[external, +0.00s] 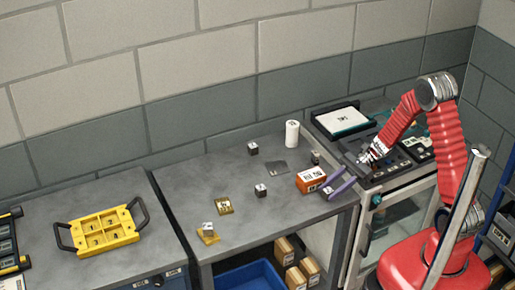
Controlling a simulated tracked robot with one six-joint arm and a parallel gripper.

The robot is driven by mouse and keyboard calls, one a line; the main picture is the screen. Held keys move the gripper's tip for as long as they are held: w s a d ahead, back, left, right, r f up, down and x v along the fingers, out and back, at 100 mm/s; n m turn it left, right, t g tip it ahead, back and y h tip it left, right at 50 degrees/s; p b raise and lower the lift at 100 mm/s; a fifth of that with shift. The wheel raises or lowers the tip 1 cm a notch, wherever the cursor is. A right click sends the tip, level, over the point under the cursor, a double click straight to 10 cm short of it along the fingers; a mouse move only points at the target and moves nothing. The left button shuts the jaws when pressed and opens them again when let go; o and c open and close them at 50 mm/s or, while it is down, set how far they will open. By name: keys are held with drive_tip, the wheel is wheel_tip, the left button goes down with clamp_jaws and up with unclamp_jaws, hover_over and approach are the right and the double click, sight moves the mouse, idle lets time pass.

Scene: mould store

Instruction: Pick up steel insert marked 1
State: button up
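Several small dark blocks with pale marked tops, which look like steel inserts, are on the grey middle table. One block (253,149) is at the back, one (261,190) is near the middle, one (208,229) is at the front left on a brass-coloured plate (208,238), and one (315,158) is at the right by the table's edge. Their marks are too small to read, so I cannot tell which is 1. My gripper (366,159) is above the left part of the right-hand bench, right of these blocks. Its fingers are too small and dark to judge.
An orange box (311,180) and a purple item (341,188) lie at the table's right edge. A white cylinder (292,134) stands at the back. A yellow tray (76,232) with handles sits on the left table. A white-and-teal tray (342,121) is behind my gripper.

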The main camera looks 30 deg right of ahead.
drive_tip(key=shift+x, duration=0.8)
drive_tip(key=shift+c, duration=0.3)
clamp_jaws()
